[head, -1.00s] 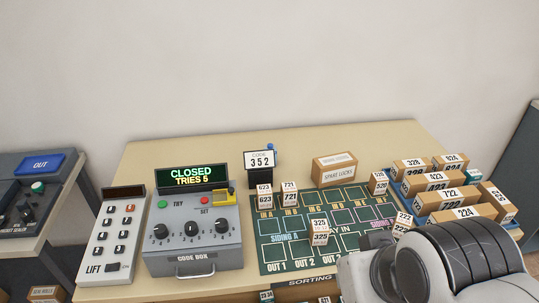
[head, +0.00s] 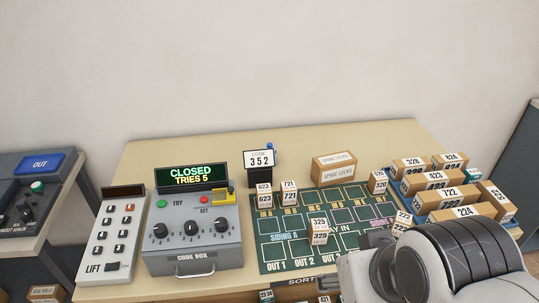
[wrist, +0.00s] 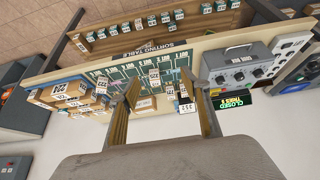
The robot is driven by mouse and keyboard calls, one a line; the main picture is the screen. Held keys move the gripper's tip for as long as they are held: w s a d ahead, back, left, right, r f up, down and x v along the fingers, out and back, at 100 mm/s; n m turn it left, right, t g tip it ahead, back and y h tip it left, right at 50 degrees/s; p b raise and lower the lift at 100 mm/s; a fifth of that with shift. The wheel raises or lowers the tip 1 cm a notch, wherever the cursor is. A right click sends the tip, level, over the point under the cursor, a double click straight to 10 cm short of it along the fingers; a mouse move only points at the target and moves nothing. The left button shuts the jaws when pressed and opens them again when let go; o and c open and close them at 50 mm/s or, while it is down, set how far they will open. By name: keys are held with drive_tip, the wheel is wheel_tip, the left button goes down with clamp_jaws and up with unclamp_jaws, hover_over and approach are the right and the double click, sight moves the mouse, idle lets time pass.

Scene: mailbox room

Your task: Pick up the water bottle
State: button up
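I cannot make out a water bottle in either view. A small blue thing (head: 270,147) peeks out behind the code card stand (head: 260,160); most of it is hidden and I cannot tell what it is. In the wrist view my gripper (wrist: 164,92) is open, its two fingers wide apart, with nothing held between them. It points toward the sorting table (wrist: 205,44), which looks upside down there. The gripper does not show in the head view, where only my arm fills the lower right.
The code box (head: 192,235) reads CLOSED, TRIES 5. A lift panel (head: 112,238) stands left of it. Small numbered boxes stand on the green sorting board (head: 275,250). A spare locks box (head: 334,168) sits behind. A blue tray (head: 412,207) holds numbered parcels. The table's back strip is mostly clear.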

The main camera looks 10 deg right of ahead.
idle(0.3)
drive_tip(key=w+d+r+t+h, duration=0.1)
drive_tip(key=w+d+r+t, duration=0.2)
drive_tip(key=w, duration=0.7)
drive_tip(key=w+d+r+t+h, duration=0.1)
drive_tip(key=w+d+r, duration=0.25)
drive_tip(key=w, duration=0.75)
drive_tip(key=w+d+r+t+h, duration=0.1)
drive_tip(key=w+d+r, duration=0.25)
drive_tip(key=w, duration=0.65)
drive_tip(key=w+a+f+n+t+y, duration=0.2)
drive_tip(key=w+n+t+y, duration=0.1)
drive_tip(key=w, duration=1.4)
drive_tip(key=w+a+f+n+g+y, duration=0.1)
drive_tip(key=w+a+f+y, duration=0.1)
drive_tip(key=f, duration=0.5)
drive_tip(key=w+a+f+n+g+y, duration=0.1)
drive_tip(key=w+a+f+n+y, duration=0.1)
drive_tip(key=f, duration=0.5)
drive_tip(key=w+a+f+n+y, duration=0.1)
drive_tip(key=w+f+y, duration=0.3)
drive_tip(key=f, duration=0.3)
drive_tip(key=shift+a+n+g, duration=0.3)
drive_tip(key=shift+a+g, duration=0.1)
drive_tip(key=shift+f, duration=0.1)
